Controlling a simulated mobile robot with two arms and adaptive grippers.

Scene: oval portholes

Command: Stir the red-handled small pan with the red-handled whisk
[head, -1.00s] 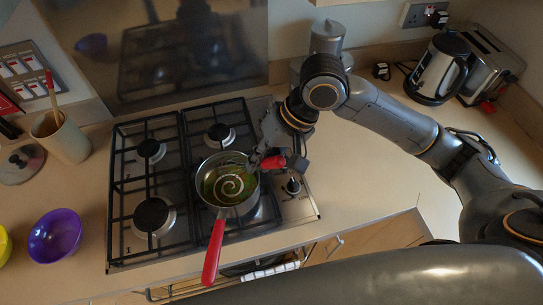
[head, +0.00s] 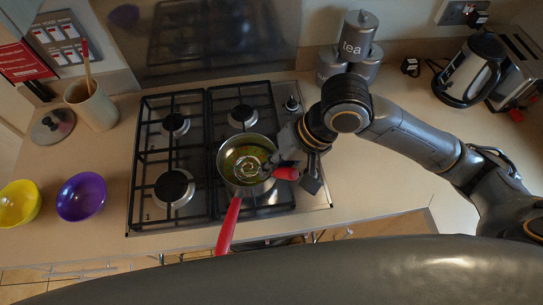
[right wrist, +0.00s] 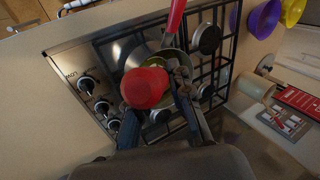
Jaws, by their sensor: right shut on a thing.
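The small pan (head: 222,152) stands on the right-hand burners of the hob, its red handle (head: 229,226) pointing toward me. It holds a greenish-yellow liquid with a pale swirl. My right gripper (head: 273,165) is shut on the red-handled whisk (head: 286,173) at the pan's right edge. The whisk's head is inside the pan, its wires hard to make out. In the right wrist view the whisk's red handle end (right wrist: 145,88) shows between the fingers of my right gripper (right wrist: 158,110) and hides part of the pan (right wrist: 140,56). My left gripper is not in view.
The gas hob (head: 150,150) has black grates around the pan. A purple bowl (head: 82,197) and a yellow bowl (head: 20,203) stand at the left. Canisters (head: 358,40), a kettle (head: 470,70) and a toaster (head: 518,65) are at the back right.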

